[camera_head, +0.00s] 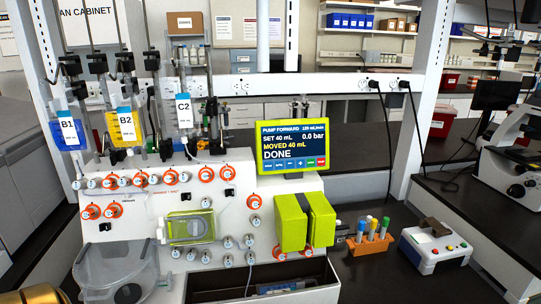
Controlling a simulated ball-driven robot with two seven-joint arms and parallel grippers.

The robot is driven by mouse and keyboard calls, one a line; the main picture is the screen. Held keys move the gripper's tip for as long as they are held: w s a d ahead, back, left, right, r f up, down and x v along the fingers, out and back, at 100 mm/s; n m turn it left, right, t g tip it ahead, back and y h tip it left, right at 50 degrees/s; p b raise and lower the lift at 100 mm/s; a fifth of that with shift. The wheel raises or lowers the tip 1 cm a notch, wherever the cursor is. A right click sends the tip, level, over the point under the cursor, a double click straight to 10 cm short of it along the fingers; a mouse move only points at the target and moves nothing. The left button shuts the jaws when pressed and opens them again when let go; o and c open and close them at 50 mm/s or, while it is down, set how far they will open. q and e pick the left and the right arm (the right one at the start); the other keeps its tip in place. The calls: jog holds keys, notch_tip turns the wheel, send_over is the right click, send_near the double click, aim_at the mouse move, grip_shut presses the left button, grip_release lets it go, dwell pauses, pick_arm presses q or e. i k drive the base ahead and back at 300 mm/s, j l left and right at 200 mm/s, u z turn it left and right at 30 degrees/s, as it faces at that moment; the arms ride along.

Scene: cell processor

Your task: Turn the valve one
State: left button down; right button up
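The white cell processor (239,229) stands on the dark bench. A row of round orange valves (141,179) runs along the upper edge of its front panel. Two more orange valves (91,211) sit lower at the left, and another (254,201) is right of the middle. Their number marks are too small to read, so I cannot tell which one is valve one. Neither gripper is in view. A gold rounded part (32,297), possibly mine, shows at the bottom left corner.
Bags labelled B1 (68,130), B2 (124,127) and C2 (184,115) hang above the panel. A green-framed screen (291,145) reads DONE. Yellow-green blocks (292,221) jut from the panel. An orange tube rack (370,242) and a small button box (434,249) stand at the right.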

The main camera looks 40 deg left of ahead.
aim_at(77, 185)
jog(key=u, duration=2.5)
